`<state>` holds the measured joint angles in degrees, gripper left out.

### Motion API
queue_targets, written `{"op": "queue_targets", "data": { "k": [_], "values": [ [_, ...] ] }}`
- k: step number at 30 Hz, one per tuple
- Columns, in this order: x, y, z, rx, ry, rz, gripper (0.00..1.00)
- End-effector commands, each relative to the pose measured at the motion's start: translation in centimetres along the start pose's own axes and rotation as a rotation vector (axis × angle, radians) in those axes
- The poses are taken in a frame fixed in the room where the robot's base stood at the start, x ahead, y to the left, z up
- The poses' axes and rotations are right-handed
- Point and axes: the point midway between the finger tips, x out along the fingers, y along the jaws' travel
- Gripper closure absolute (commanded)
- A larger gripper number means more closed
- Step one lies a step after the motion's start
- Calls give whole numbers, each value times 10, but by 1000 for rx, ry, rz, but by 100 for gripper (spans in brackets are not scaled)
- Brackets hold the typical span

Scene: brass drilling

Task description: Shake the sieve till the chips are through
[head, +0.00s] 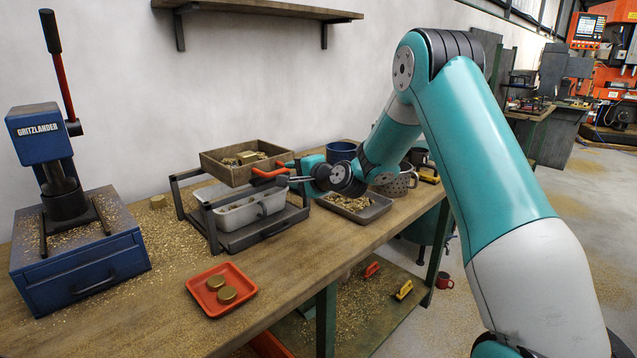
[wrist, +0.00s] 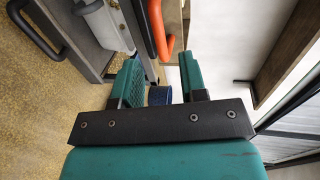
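The sieve (head: 228,172) is a square wooden box with an orange handle (head: 270,173) on its right side. Brass-coloured pieces (head: 245,158) lie inside it. It stands over a dark rail frame (head: 212,228), with a pale bin (head: 236,216) below. How it rests on the rails is hard to tell. My gripper (head: 296,170) is to the right of the sieve, close to the handle. In the wrist view the fingers (wrist: 160,75) are apart with a gap between them, and the orange handle (wrist: 155,28) lies just beyond the tips.
A blue press (head: 75,250) stands at the left. A grey tray (head: 377,214) of brass pieces, a blue pot (head: 340,152) and a perforated pot (head: 393,187) stand at the right. Chips litter the bench.

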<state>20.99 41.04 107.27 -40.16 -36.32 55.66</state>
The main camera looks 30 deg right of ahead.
Motion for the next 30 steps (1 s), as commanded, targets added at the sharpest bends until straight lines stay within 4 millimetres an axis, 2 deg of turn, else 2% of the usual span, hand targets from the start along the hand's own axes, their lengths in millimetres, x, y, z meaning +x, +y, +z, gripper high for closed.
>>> {"op": "queue_targets", "data": {
  "k": [1, 6, 12, 17, 25, 26, 28, 30],
  "values": [
    [-14, 3, -1, 1, 4, 0, 61],
    [-56, 3, -1, 0, 4, 0, 61],
    [-90, 2, 0, 1, 1, 0, 61],
    [-102, 1, 0, 0, -1, 0, 61],
    [-104, 0, 1, -1, -2, 0, 61],
    [-104, 0, 1, -1, -2, 0, 63],
    [-104, -1, 5, -11, -12, 5, 79],
    [-104, -4, 25, -61, -62, 30, 95]
  ]
}}
